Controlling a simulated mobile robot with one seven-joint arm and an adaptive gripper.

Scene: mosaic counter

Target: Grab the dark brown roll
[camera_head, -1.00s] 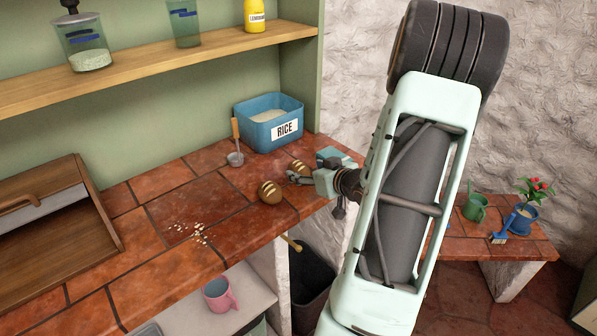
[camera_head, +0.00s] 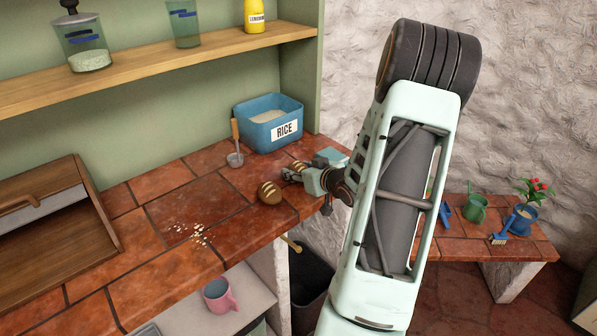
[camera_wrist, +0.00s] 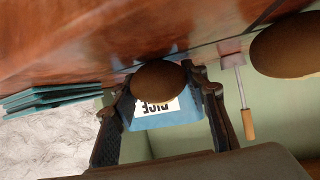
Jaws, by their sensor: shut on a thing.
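A brown roll (camera_head: 298,166) with pale score marks is on the tiled counter below the rice bin, partly hidden by my gripper (camera_head: 289,173). In the wrist view this roll (camera_wrist: 158,86) sits between the two dark fingers, and my gripper (camera_wrist: 168,98) is shut on it. A second brown scored roll (camera_head: 270,192) lies on the counter to the left and nearer; it shows at the right edge of the wrist view (camera_wrist: 288,46). The two rolls are close in colour, and I cannot clearly tell which is darker.
The blue rice bin (camera_head: 268,123) stands behind the held roll, with a wooden-handled scoop (camera_head: 235,145) beside it. Crumbs (camera_head: 190,232) lie on the counter, with bare tiles around them. A wooden bread box (camera_head: 50,225) is at left. The counter's front edge is close below my arm.

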